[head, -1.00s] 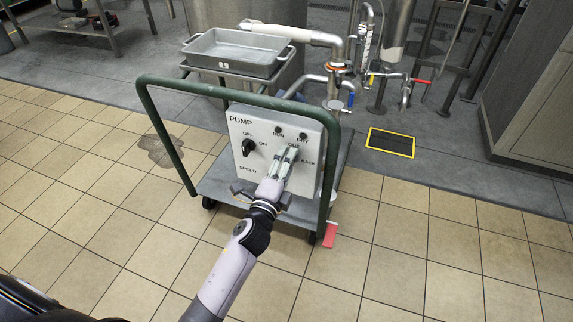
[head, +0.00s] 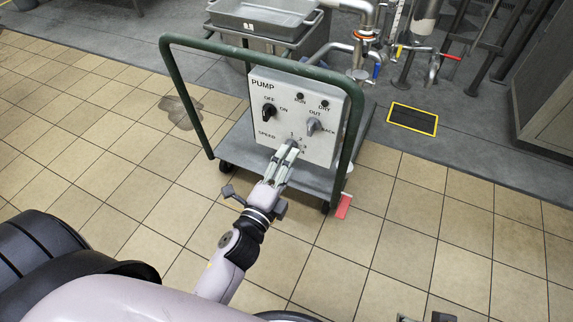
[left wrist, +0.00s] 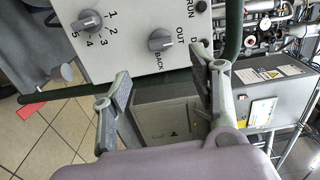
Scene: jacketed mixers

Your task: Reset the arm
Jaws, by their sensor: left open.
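My left gripper (head: 288,150) is open and empty in front of the white pump panel (head: 290,90), below its lettering. In the left wrist view my left gripper (left wrist: 163,80) has its two fingers spread, with nothing between them. The OUT/BACK knob (head: 313,126) is clear of the fingers and shows in the left wrist view (left wrist: 161,40). The speed knob (left wrist: 87,21) is grey, with numbers around it; in the head view my fingers hide it. The black OFF/ON knob (head: 268,111) points toward ON's upper left side. Small grey parts, probably my right gripper, show at the bottom edge.
A red block (head: 344,206) lies by the cart. Tiled floor on the right is open.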

